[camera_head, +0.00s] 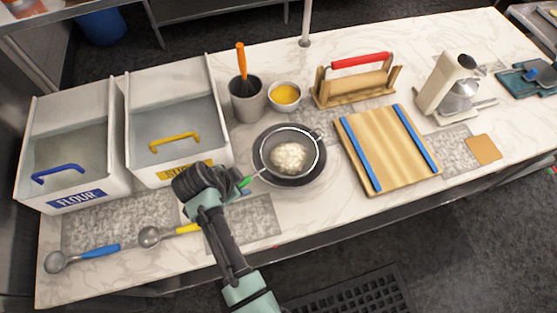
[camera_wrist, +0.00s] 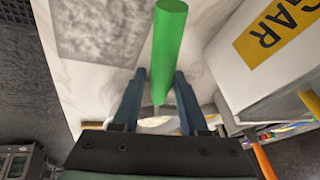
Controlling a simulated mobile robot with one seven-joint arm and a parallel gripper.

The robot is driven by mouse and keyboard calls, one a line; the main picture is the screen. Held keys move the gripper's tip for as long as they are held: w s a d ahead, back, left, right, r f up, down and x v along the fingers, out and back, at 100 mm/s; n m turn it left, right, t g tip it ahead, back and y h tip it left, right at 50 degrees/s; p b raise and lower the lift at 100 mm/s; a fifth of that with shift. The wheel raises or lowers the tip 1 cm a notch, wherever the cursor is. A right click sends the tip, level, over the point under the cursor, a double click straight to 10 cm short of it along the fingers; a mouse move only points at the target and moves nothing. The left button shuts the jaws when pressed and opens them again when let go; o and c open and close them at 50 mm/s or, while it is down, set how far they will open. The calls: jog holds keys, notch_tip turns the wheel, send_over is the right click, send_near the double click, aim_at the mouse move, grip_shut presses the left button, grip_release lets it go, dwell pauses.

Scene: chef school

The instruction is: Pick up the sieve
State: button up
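The green handle (camera_wrist: 170,40) points left toward my gripper (camera_head: 241,188). In the wrist view, the handle runs between the two blue fingers of my gripper (camera_wrist: 161,74). The fingers look spread, with a gap beside the handle on the left; contact on the right is unclear. In the head view my wrist hides most of the handle.
The flour bin (camera_head: 70,150) and sugar bin (camera_head: 178,115) stand to the left. A wooden board (camera_head: 388,147) lies right. Two scoops (camera_head: 100,250) lie front left.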

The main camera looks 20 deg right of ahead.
grip_shut()
jog(key=shift+r, duration=0.1)
